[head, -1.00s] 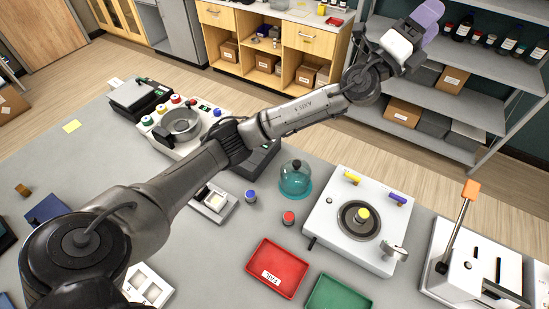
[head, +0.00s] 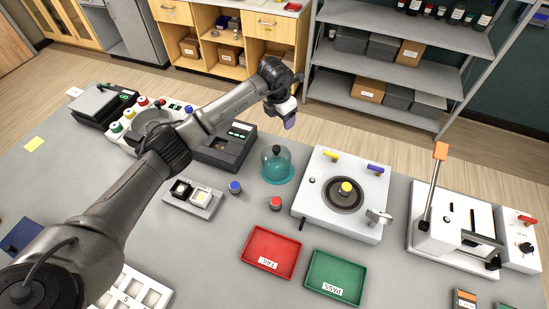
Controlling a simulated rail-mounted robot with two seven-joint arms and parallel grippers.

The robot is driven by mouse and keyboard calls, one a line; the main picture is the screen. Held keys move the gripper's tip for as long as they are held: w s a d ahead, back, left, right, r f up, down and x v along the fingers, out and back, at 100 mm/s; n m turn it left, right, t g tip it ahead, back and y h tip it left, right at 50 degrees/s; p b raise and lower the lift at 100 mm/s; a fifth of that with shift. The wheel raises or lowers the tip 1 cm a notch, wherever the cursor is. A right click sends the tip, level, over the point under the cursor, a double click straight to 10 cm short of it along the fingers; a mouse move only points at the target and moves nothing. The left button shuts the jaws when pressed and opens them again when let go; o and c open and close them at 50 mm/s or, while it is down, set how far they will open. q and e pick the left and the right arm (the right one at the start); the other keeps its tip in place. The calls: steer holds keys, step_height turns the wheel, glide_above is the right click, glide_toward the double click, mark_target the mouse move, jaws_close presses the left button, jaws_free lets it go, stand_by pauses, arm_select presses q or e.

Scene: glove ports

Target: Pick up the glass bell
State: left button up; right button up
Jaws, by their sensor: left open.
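The glass bell (head: 277,165) is a clear teal dome with a dark knob on top. It stands upright on the grey table, left of the white turntable-like device. My left gripper (head: 290,122) hangs above and slightly beyond the bell, apart from it, with its purplish fingers pointing down. It is open, and nothing shows between its fingers, though they look small here. My right gripper is out of view.
A white device with a round dial (head: 319,205) stands right of the bell. A red cap (head: 275,203) and a blue cap (head: 235,187) stand in front. A red FAIL tray (head: 252,244) and a green PASS tray (head: 316,272) lie nearer. A dark box (head: 213,158) stands left.

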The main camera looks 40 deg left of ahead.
mark_target(276, 148)
arm_select(q)
steer(key=shift+g, duration=0.9)
steer(key=f, duration=0.3)
steer(key=s+f, duration=0.1)
steer(key=f, duration=0.2)
steer(key=s+f+p, duration=0.1)
steer(key=f, duration=0.2)
steer(key=shift+s+a, duration=0.25)
steer(key=shift+a, duration=0.05)
steer(key=f, duration=0.4)
steer(key=shift+w+d+f+p, duration=0.15)
steer(key=shift+d+p, duration=0.1)
steer(key=shift+p, duration=0.15)
steer(key=shift+a+f, duration=0.1)
steer(key=shift+f, duration=0.3)
steer(key=shift+c, duration=0.3)
steer(key=c, duration=1)
jaws_close()
